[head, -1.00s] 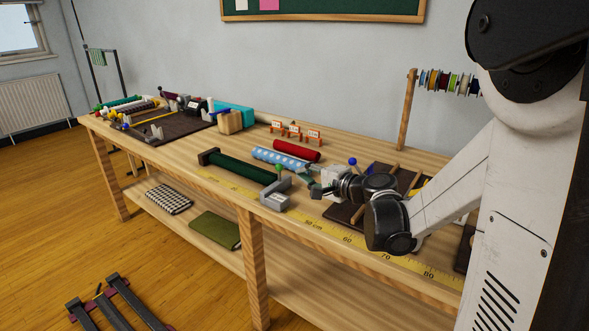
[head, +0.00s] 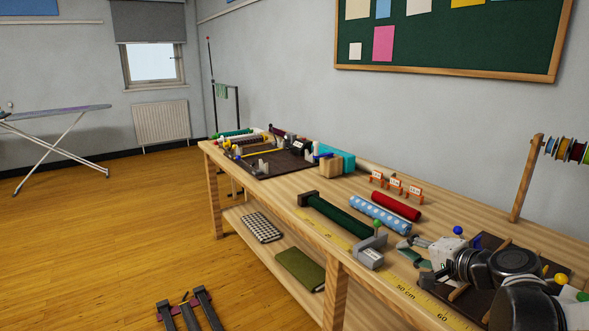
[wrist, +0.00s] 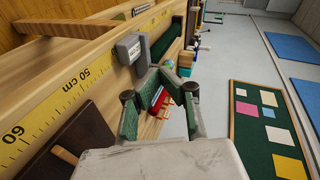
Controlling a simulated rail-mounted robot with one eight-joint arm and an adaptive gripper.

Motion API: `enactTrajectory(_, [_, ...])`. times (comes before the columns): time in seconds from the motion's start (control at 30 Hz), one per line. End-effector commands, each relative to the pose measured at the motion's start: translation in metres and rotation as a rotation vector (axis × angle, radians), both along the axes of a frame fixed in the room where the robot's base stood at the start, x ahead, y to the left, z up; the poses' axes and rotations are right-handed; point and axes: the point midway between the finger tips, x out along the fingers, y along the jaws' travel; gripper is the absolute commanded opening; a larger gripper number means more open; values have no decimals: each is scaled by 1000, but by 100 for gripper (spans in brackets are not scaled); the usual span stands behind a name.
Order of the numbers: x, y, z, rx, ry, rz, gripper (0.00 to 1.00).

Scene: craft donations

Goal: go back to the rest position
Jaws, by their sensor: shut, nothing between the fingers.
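My gripper (head: 409,253) is at the right in the head view, with grey fingers and green pads. It is low over the workbench (head: 350,270), just right of a grey clamp (head: 370,256) with a green knob. Its fingers are shut with nothing between them. In the wrist view my gripper (wrist: 158,76) points along the bench, and the clamp (wrist: 131,48) is just beyond the left finger. I cannot tell whether a finger touches the clamp.
A dark green roll (head: 337,215), a blue dotted roll (head: 377,214) and a red roll (head: 396,205) lie beyond the clamp. A spool post (head: 526,180) stands at the right. A dark rack (head: 187,312) is on the floor, which is otherwise open at the left.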

Motion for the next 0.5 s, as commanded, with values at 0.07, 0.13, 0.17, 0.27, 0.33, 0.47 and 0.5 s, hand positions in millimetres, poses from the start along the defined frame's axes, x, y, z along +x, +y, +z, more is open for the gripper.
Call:
enactTrajectory(0.07, [-15,21,9,-89,32,45,0])
enactTrajectory(0.13, [-28,34,13,-167,60,82,0])
enactTrajectory(0.17, [-34,40,14,-202,71,98,0])
enactTrajectory(0.27, [-54,55,18,-316,104,150,0])
enactTrajectory(0.33, [-69,63,22,-397,125,187,0])
enactTrajectory(0.47, [-98,76,27,-548,158,254,0])
enactTrajectory(0.5, [-108,78,29,-595,167,274,0])
